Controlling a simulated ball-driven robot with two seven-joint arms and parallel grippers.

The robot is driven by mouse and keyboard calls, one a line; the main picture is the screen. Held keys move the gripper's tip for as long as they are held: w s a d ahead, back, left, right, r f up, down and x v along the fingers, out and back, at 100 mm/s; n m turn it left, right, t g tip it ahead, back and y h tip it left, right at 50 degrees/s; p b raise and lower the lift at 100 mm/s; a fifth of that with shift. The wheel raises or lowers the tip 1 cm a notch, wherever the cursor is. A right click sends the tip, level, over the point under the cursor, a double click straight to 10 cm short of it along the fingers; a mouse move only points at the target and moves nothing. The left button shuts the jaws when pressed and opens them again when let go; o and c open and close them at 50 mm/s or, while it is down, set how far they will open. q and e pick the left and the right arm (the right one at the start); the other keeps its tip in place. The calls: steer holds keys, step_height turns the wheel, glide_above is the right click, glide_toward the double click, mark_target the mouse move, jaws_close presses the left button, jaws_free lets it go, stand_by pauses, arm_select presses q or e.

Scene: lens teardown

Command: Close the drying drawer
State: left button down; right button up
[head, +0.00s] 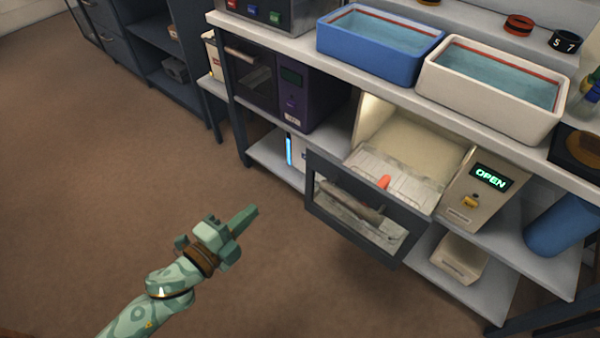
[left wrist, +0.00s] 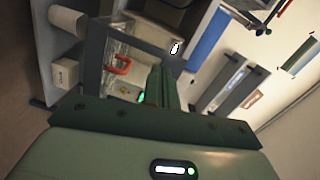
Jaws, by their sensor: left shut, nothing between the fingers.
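The drying drawer (head: 318,208) stands pulled out of its cream housing under the bench, with a dark-framed glass front. Inside it I see a pale tray-like floor and a small orange-red item (head: 384,182). A green OPEN display (head: 490,177) glows on the housing to its right, above a yellow button. My left gripper (head: 246,216) is shut and empty, in the air to the left of the drawer front and apart from it. In the left wrist view, the shut fingers (left wrist: 155,88) point toward the drawer's dark frame (left wrist: 92,75). My right gripper is not in view.
A blue basin (head: 372,70) and a white basin (head: 450,98) stand on the bench above. A purple-fronted oven (head: 292,95) sits on the shelf to the left. A blue cylinder (head: 545,228) lies at the right. The brown floor in front is clear.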

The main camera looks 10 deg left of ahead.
arm_select(q)
step_height(320, 180, up, 4)
steer(key=d+m+h, duration=0.1)
steer(key=d+m, duration=0.1)
steer(key=b, duration=0.2)
glide_toward(308, 160)
steer(key=shift+m, duration=0.3)
steer(key=x, duration=0.3)
steer(key=b+x, duration=0.1)
steer(key=x, duration=0.2)
steer(key=shift+w+f+b, duration=0.2)
steer(key=shift+b, duration=0.1)
steer(key=shift+w+d+r, duration=0.1)
steer(key=shift+w+d, duration=0.05)
steer(key=shift+w, duration=0.05)
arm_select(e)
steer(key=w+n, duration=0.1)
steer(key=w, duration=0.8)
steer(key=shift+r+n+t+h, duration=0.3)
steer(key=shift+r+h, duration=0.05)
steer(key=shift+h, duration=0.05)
